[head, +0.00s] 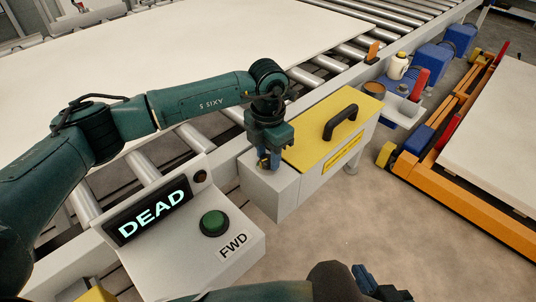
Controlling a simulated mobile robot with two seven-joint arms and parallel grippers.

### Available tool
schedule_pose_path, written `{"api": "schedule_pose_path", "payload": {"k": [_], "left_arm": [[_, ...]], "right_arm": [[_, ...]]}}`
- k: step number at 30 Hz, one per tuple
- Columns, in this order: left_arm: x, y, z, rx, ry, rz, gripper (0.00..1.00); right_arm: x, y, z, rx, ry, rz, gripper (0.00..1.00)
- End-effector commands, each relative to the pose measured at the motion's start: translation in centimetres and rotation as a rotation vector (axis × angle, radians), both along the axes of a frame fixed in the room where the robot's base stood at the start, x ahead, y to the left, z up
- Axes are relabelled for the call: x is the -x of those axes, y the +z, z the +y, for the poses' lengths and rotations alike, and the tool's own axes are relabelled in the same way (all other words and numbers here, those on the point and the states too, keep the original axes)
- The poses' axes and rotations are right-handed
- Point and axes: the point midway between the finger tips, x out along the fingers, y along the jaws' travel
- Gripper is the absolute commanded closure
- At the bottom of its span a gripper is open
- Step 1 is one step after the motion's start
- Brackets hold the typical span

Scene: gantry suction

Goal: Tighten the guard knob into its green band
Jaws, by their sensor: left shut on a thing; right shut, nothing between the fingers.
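The guard is a yellow cover (313,134) with a black handle (341,122) on top, lying closed on a grey housing. My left gripper (268,163) points down over the grey block (270,185) at the guard's near left end. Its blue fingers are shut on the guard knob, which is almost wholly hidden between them. The green band cannot be seen, so the knob's setting cannot be told. My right gripper (383,288) is at the bottom edge, shut and empty, apart from the guard.
A control box in front has a display (148,211) reading DEAD, a green button (214,223) and a FWD label (234,246). A roller conveyor (325,63) bears a large pale sheet (180,50). An orange-framed cart (465,205) stands right. Floor between is clear.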

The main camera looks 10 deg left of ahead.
Motion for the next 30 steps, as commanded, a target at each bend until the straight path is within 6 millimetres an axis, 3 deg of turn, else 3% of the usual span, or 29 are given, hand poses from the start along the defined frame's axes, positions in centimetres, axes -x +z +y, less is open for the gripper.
{"api": "schedule_pose_path", "payload": {"k": [11,12,19,30], "left_arm": [[-0.04,0.11,0.0,0.001,-0.006,-0.002,0.87],[-0.04,0.11,0.0,0.001,-0.006,-0.002,0.63],[-0.02,0.07,0.0,0.001,-0.005,-0.001,0.44],[-0.06,0.85,-0.02,0.0,-0.005,-0.002,0.43]], "right_arm": [[-0.06,0.03,-0.12,0.003,-0.002,-0.003,1.0],[-0.05,0.01,-0.12,0.004,-0.002,-0.002,1.0],[-0.02,-0.13,-0.15,0.006,0.0,0.002,1.0],[-0.03,-0.18,-0.15,0.007,0.0,0.002,1.0]]}}
